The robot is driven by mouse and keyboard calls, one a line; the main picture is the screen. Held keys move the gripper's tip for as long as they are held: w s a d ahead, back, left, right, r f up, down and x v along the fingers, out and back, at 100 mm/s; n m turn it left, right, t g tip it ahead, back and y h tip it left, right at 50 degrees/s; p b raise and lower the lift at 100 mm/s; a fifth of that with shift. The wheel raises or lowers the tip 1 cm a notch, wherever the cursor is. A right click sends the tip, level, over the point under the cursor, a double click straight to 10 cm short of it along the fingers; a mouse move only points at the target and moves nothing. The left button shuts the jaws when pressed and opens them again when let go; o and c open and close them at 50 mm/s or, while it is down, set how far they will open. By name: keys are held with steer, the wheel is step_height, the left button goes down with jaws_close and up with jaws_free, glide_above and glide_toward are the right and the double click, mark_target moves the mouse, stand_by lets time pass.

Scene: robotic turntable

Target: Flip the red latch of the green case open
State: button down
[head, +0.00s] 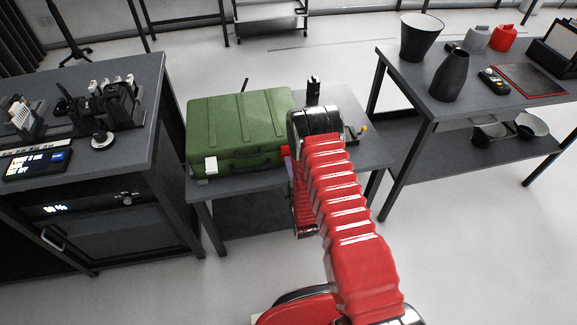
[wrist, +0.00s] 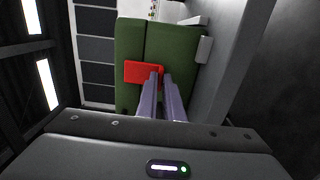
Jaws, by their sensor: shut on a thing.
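The green case (head: 225,128) lies closed on a low grey table, left of my red arm. In the wrist view its green side (wrist: 170,42) is close in front of my gripper (wrist: 161,75). The red latch (wrist: 136,71) is a flat red block on that side. My two pale purple fingers reach it and are shut on its right end; the left fingertip covers part of it. In the head view, the arm hides the right end of the case and most of the gripper.
A dark workbench (head: 148,75) with equipment stands on the left. A dark table (head: 400,65) with vases stands on the right. The floor (head: 480,240) at the front right is clear.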

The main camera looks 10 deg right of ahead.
steer(key=shift+s+g, duration=0.25)
steer(key=shift+g, duration=0.05)
steer(key=shift+s+r+g, duration=0.35)
steer(key=shift+r+g, duration=0.1)
steer(key=shift+g, duration=0.35)
steer(key=shift+s+r+g, duration=0.35)
steer(key=shift+r+g, duration=0.1)
steer(key=shift+g, duration=0.35)
step_height(320, 180, up, 7)
steer(key=g, duration=1.1)
steer(key=shift+s+f, duration=0.2)
steer(key=shift+s, duration=0.05)
steer(key=shift+r, duration=0.1)
steer(key=c, duration=1.9)
jaws_free()
